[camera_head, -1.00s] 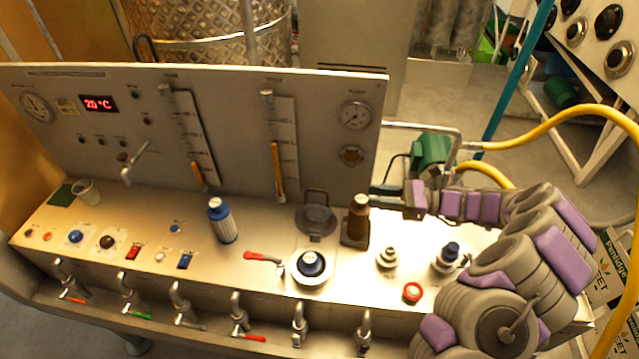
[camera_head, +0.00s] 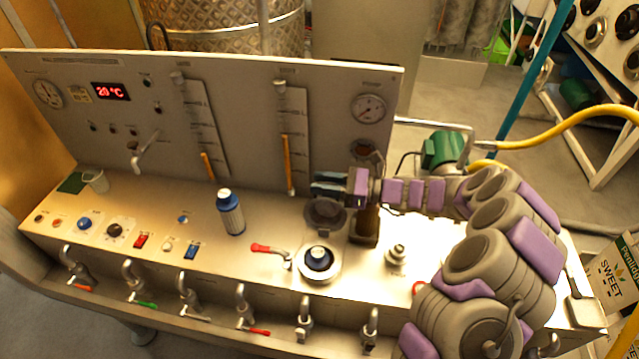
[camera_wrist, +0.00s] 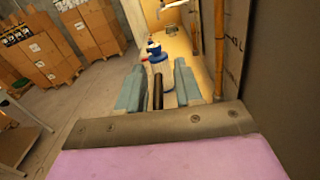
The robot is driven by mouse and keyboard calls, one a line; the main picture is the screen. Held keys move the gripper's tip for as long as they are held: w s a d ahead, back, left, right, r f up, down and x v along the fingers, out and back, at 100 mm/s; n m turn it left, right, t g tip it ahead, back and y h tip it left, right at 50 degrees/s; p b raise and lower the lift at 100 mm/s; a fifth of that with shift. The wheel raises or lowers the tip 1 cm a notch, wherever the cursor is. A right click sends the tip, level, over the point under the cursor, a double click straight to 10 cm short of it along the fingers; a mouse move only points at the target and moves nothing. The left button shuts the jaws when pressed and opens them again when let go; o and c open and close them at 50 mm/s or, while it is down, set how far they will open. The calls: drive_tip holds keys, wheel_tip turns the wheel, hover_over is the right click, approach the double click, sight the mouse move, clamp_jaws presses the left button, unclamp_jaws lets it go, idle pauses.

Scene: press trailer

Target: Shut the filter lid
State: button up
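In the wrist view, the two teal fingers of my gripper (camera_wrist: 158,88) are apart. A narrow dark brown piece (camera_wrist: 157,93) shows between them, possibly the lid's edge; contact cannot be told.
A blue-and-white bottle (camera_head: 230,212) stands left of the lid. A red-handled valve (camera_head: 268,249) and several taps line the front. The upright panel (camera_head: 240,130) closes off the back.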

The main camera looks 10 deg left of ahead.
drive_tip(key=shift+a, duration=0.6)
drive_tip(key=shift+s, duration=0.1)
clamp_jaws()
drive_tip(key=shift+r, duration=0.1)
idle(0.9)
